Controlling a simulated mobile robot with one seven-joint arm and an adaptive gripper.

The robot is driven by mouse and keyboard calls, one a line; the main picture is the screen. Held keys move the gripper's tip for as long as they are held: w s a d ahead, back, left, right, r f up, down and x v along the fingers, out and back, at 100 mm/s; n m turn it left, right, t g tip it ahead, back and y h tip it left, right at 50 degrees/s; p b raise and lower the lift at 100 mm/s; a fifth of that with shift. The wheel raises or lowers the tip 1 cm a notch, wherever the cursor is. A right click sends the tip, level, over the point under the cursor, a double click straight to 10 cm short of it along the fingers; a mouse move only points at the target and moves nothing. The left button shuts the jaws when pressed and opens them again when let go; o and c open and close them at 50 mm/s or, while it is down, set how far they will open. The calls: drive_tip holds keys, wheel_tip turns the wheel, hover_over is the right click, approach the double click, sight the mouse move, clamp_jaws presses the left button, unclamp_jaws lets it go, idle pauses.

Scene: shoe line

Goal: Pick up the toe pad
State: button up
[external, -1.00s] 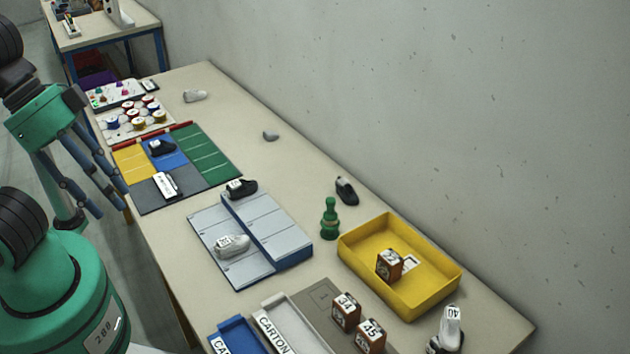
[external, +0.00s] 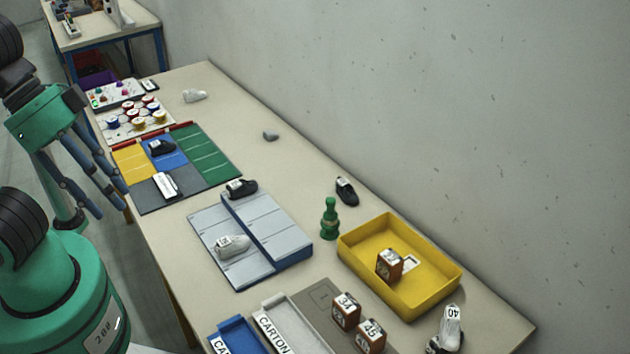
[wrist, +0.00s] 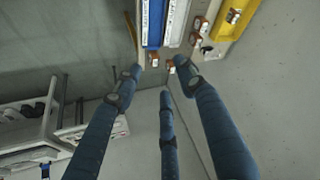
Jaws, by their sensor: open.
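A small grey rounded piece (external: 270,136) lies alone on the bench near the wall in the external view. It may be the toe pad, but it is too small to be sure. My gripper (external: 108,212) hangs beside the bench's left edge, well away from that piece. Its blue fingers are spread and hold nothing. In the wrist view the three fingers of my gripper (wrist: 160,76) are apart, with nothing between them. I cannot make out the grey piece in the wrist view.
The bench (external: 285,175) carries a coloured mat (external: 212,160), a grey stepped rack (external: 268,238) with shoes, a green pawn-like figure (external: 330,220), a yellow bin (external: 436,287) and numbered brown blocks (external: 346,311). The strip around the grey piece is clear.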

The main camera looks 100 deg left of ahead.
drive_tip(key=o, duration=0.5)
drive_tip(key=shift+o, duration=0.2)
